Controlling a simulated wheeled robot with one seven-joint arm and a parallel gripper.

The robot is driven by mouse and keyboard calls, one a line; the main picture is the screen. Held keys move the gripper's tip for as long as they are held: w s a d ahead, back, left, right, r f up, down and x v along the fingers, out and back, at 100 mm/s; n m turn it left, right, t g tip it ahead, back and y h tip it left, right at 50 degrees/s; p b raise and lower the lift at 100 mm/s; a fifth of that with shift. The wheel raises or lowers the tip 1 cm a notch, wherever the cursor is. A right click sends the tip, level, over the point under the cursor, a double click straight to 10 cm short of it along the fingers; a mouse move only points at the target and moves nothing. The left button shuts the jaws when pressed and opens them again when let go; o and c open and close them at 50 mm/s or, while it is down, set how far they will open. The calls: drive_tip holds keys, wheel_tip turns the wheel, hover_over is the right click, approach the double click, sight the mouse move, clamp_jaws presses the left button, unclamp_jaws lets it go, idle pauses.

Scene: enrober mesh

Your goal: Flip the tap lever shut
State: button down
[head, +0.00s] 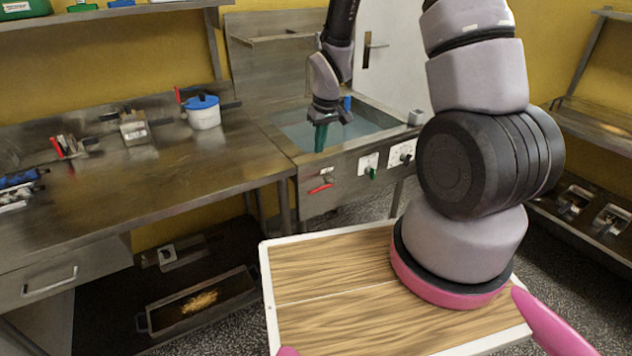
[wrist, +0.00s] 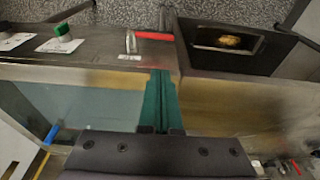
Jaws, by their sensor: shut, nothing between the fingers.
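The tap lever (head: 321,188) is a red handle on the sink's metal front panel, below the rim. In the wrist view the red lever (wrist: 154,36) points right from a small metal body (wrist: 130,42) with a white label beneath. My gripper (head: 320,148) is over the water basin, just behind the front rim, with its green fingers pointing down. In the wrist view the gripper (wrist: 158,76) has its fingers together and empty. The fingertips are close to the lever but look apart from it.
The sink basin (head: 297,128) holds water. A green knob (head: 372,173) and a black knob (head: 406,157) sit on white plates right of the lever. A blue-lidded pot (head: 204,116) stands on the left counter. A dark tray (head: 200,303) with yellowish contents lies below.

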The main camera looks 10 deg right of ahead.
drive_tip(key=shift+f, duration=0.1)
approach(318, 189)
drive_tip(key=x, duration=0.3)
drive_tip(key=w+x, duration=0.1)
drive_tip(key=x, duration=0.1)
drive_tip(key=shift+w+a+f, duration=0.1)
drive_tip(key=shift+a, duration=0.15)
drive_tip(key=shift+f, duration=0.65)
